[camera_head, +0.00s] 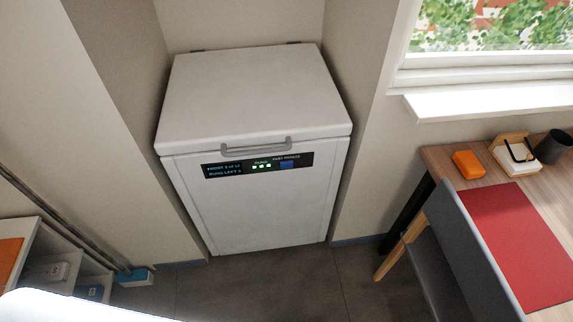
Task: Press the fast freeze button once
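A white chest freezer (250,205) stands in a wall niche in the middle of the head view, its lid (250,95) closed. A grey handle (256,147) runs along the lid's front edge. Below it is a black control panel (210,171) with blue text on the left and several lit green lights (261,167). At its right, under small lettering that reads as fast freeze, is a blue square button (287,165). Nothing covers the panel. Neither of my grippers shows in this view.
A wooden desk (440,158) with a red mat (515,240), an orange box (468,164) and a grey chair (465,250) stands at the right. Low white shelves (50,240) are at the left. Grey floor (280,285) in front of the freezer is clear.

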